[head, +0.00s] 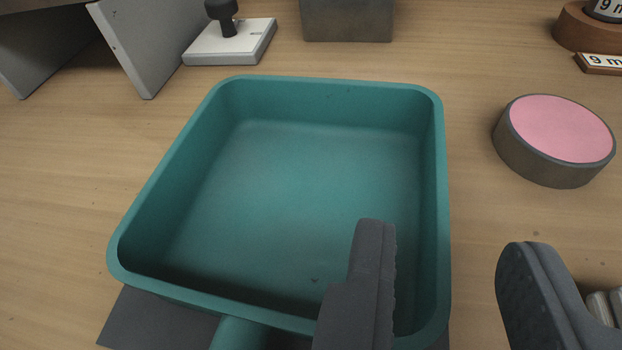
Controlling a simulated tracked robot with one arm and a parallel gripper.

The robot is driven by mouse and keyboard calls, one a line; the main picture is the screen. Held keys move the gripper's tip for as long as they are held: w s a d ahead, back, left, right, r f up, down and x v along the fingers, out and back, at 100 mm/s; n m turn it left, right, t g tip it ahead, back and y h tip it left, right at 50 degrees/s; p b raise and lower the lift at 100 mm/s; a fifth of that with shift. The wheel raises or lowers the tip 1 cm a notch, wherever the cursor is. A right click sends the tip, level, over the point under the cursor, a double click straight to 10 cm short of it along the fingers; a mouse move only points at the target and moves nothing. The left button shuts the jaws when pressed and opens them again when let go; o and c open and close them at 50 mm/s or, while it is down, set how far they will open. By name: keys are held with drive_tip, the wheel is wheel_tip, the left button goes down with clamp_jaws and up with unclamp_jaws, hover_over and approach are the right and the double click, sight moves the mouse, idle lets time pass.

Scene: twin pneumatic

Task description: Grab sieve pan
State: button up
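The teal square sieve pan (270,190) sits on the wooden table in the middle of the head view. It looks empty, and the start of its handle (240,335) runs off the bottom edge. My gripper (442,250) is open with nothing between its fingers. Its left finger overlaps the pan's front right corner in the picture, with the tip over the inside of the pan. Its right finger is out to the right, over the table. The pan's right wall lies between the two fingers in the picture. I cannot tell whether either finger touches the pan.
A dark mat (150,325) shows under the pan's front. A round pink-topped block (560,135) stands to the right. A white plate with a black knob (232,45), grey panels (150,45) and a grey block (347,20) stand behind. Labelled pieces (600,63) are at the far right.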

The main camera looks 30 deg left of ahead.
sight(440, 187)
drive_tip(key=shift+b+x, duration=0.55)
drive_tip(key=shift+x, duration=2.05)
drive_tip(key=shift+d, duration=0.15)
clamp_jaws()
